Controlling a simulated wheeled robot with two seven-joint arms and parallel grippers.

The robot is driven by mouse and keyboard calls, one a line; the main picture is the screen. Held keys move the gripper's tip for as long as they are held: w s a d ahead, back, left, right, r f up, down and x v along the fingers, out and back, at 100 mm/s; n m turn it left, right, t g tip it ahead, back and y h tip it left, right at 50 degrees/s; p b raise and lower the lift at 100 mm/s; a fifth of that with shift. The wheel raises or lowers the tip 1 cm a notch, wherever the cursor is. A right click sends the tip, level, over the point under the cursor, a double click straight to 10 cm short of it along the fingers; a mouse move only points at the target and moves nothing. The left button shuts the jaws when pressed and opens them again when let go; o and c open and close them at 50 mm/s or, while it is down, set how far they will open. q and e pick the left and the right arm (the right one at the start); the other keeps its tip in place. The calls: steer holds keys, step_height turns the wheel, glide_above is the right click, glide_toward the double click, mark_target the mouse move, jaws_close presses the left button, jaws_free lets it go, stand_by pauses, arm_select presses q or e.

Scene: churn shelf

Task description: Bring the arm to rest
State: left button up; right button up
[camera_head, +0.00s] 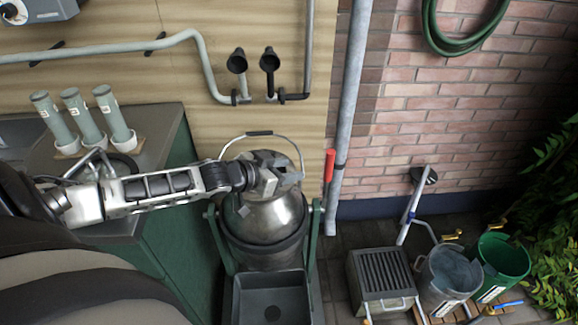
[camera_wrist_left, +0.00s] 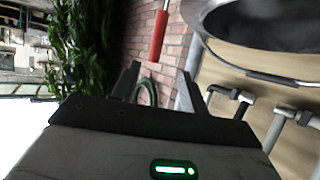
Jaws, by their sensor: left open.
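My left arm comes in from the left in the head view, and its gripper (camera_head: 284,172) is over the upper part of a shiny metal churn (camera_head: 275,218). The gripper hides part of the churn's top. In the left wrist view the two dark fingers of my left gripper (camera_wrist_left: 158,84) stand apart with nothing held between them. The churn's rim (camera_wrist_left: 209,40) and its bail handle (camera_wrist_left: 265,76) show at the upper right there, apart from the fingers. My right gripper is in neither view.
The churn sits in a green cradle (camera_head: 316,225) behind a dark basin (camera_head: 272,300). A red-handled tool (camera_head: 330,165) is by the grey pipe (camera_head: 348,110). A counter with several grey-green tubes (camera_head: 118,120) is at left. A grey bucket (camera_head: 450,275) and green bucket (camera_head: 505,258) stand at right.

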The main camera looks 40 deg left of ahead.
arm_select(q)
steer(key=shift+d, duration=0.1)
steer(key=s+d+f+g, duration=0.1)
steer(key=s+d+f, duration=0.4)
steer(key=s+d, duration=0.4)
steer(key=s+d+f+g, duration=0.1)
steer(key=s+d+f, duration=0.4)
steer(key=s+d, duration=0.4)
steer(key=shift+s+d+y, duration=0.3)
steer(key=shift+s+y, duration=0.1)
steer(key=shift+s, duration=0.3)
steer(key=shift+a, duration=0.1)
